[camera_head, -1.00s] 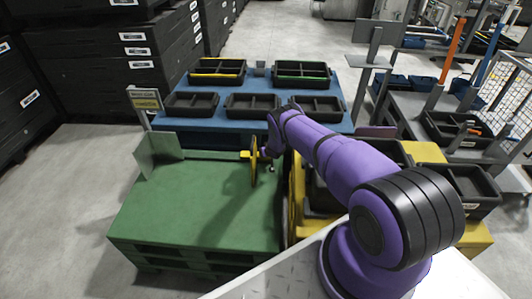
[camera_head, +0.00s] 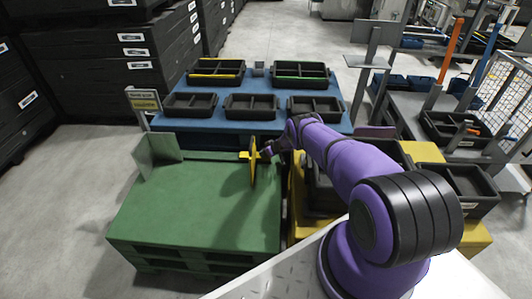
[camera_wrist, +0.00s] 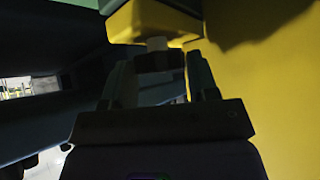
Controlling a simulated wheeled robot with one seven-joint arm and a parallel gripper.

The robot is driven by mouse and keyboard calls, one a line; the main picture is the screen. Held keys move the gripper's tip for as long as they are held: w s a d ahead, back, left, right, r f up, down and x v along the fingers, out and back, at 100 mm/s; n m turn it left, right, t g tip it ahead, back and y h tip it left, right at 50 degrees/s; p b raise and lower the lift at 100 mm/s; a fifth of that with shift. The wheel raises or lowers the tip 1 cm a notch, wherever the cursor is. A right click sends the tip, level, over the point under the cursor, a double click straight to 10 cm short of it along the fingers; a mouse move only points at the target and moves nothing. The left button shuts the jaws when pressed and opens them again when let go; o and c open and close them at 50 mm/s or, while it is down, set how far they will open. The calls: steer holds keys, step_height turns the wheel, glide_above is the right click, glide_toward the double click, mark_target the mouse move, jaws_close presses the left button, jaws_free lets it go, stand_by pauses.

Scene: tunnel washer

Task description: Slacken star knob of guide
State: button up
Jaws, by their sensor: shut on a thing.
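The yellow guide (camera_head: 253,163) stands upright as a thin plate at the right edge of the green table (camera_head: 200,200). My gripper (camera_head: 267,152) is at the guide's right side, pointing left toward it. In the wrist view, my gripper (camera_wrist: 160,78) has its two fingers on either side of a dark knob (camera_wrist: 160,62), and is shut on it. A short pale stem joins the knob to a yellow block (camera_wrist: 150,22) of the guide. The knob's star shape is too dark to make out, and in the head view my gripper hides it.
A large yellow face (camera_wrist: 270,90) fills the right of the wrist view, close to my gripper. A blue table (camera_head: 225,126) with several black trays lies behind. The green top is mostly clear.

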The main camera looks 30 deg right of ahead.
steer(key=shift+d+n+g+y, duration=0.15)
steer(key=shift+n+g+y, duration=0.35)
steer(key=shift+n+y, duration=0.6)
stand_by(0.4)
steer(key=o, duration=0.7)
steer(key=shift+c, duration=0.2)
steer(key=shift+h, duration=0.4)
steer(key=shift+a+m+t+h, duration=0.2)
steer(key=shift+m+t+h, duration=0.2)
steer(key=shift+m+h, duration=0.7)
steer(key=shift+a+m+t+h, duration=0.15)
steer(key=shift+m+t+h, duration=0.4)
steer(key=shift+m, duration=0.85)
steer(key=shift+h, duration=0.25)
steer(key=shift+a+m+h, duration=0.2)
steer(key=shift+m+h, duration=0.7)
steer(key=shift+m, duration=0.4)
